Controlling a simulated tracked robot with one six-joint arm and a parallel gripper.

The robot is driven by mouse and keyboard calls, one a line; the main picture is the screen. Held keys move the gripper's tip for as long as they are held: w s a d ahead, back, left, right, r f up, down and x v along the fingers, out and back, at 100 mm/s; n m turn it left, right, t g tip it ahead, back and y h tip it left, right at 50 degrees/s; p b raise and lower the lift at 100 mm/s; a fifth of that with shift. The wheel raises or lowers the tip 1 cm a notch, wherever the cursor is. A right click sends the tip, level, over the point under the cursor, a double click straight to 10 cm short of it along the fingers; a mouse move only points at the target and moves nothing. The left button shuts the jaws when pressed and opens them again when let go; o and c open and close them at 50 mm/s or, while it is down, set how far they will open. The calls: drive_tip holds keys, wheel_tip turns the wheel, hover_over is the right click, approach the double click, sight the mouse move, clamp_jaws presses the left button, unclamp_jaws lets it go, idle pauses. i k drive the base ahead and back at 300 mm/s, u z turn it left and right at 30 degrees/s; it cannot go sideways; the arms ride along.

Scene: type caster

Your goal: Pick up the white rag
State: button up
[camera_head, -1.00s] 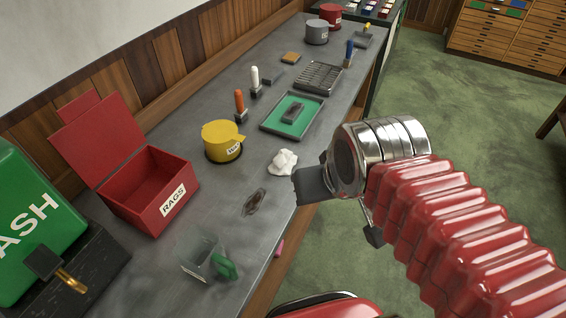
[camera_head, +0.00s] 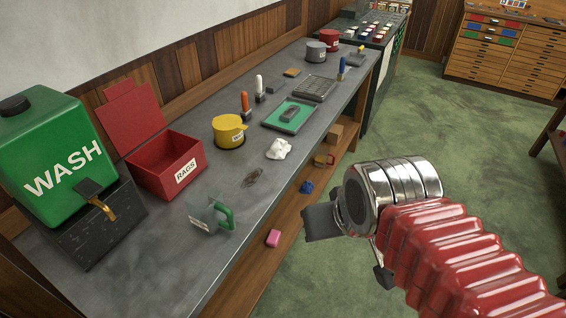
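The white rag (camera_head: 279,148) lies crumpled on the grey bench top, near its front edge, beside a dark stain. My gripper (camera_head: 318,222) is at the end of the red ribbed arm, in front of the bench and to the right of the rag, over the floor side. It is clear of the rag and touches nothing that I can see. Only a dark grey finger part shows, so I cannot tell whether it is open or shut.
On the bench (camera_head: 310,144) stand a red RAGS box (camera_head: 165,165) with its lid up, a yellow pot (camera_head: 228,131), a green tray (camera_head: 291,115), a clear cup with a green handle (camera_head: 211,216) and a green WASH tank (camera_head: 57,150). A lower shelf holds a pink block (camera_head: 273,238).

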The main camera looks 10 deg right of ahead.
sight(278, 150)
drive_tip(key=k, duration=0.25)
drive_tip(key=z, duration=1.55)
drive_tip(key=i, duration=2.35)
